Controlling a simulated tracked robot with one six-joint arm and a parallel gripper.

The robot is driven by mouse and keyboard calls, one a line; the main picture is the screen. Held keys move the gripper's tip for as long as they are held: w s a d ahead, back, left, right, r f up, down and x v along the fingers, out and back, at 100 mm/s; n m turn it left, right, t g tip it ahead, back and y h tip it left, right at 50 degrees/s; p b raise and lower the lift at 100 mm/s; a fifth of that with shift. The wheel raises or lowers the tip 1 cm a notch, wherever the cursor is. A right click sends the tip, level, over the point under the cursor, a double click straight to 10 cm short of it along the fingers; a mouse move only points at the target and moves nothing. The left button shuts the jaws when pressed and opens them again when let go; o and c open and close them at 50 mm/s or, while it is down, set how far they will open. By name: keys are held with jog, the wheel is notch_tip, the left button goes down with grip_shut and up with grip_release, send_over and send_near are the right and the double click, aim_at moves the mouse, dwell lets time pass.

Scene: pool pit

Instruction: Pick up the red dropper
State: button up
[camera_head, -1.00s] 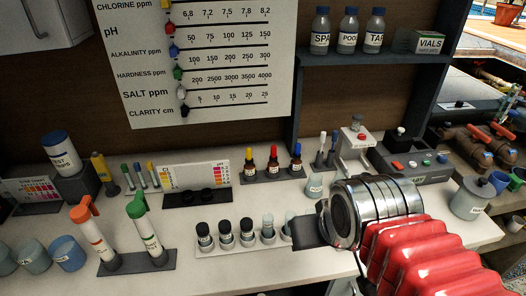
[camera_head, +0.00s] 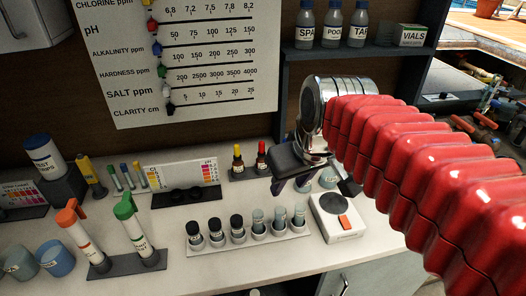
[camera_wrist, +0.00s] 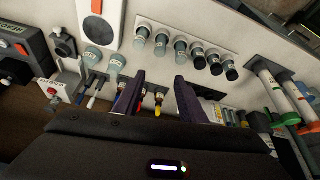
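The red dropper (camera_head: 261,158) is a dark bottle with a red top, standing in a small dark rack at the back of the bench. The yellow dropper (camera_head: 238,161) stands to its left. The blue-topped dropper is hidden behind my arm in the head view. My gripper (camera_head: 291,184) is beside the red dropper on its right, pointing down, and looks apart from it. In the wrist view my gripper (camera_wrist: 156,85) has its two dark fingers spread, with nothing held. The yellow top (camera_wrist: 158,107) shows between them, and the red one is partly hidden by the left finger.
A tray of several vials (camera_head: 248,244) stands in front of the rack. A white device with an orange button (camera_head: 340,218) is to the right. A colour chart block (camera_head: 185,180) is left of the rack. A shelf with bottles (camera_head: 333,28) hangs above.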

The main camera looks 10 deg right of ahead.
jog(key=w+d+r+n+g+y, duration=0.1)
jog(key=w+r+n, duration=0.2)
jog(key=w, duration=1)
jog(key=n+y, duration=0.2)
jog(key=n, duration=0.2)
send_near(262, 143)
notch_tip(262, 143, up, 4)
jog(key=shift+w+d+f+g, duration=0.15)
jog(key=shift+d+f+g, duration=0.05)
jog(key=shift+f+g, duration=0.1)
jog(key=x, duration=0.8)
jog(key=shift+f, duration=0.3)
jog(key=shift+d+x, duration=0.15)
jog(key=shift+x, duration=1.15)
jog(key=shift+d+x, duration=0.15)
jog(key=shift+x, duration=1.15)
jog(key=shift+f, duration=0.1)
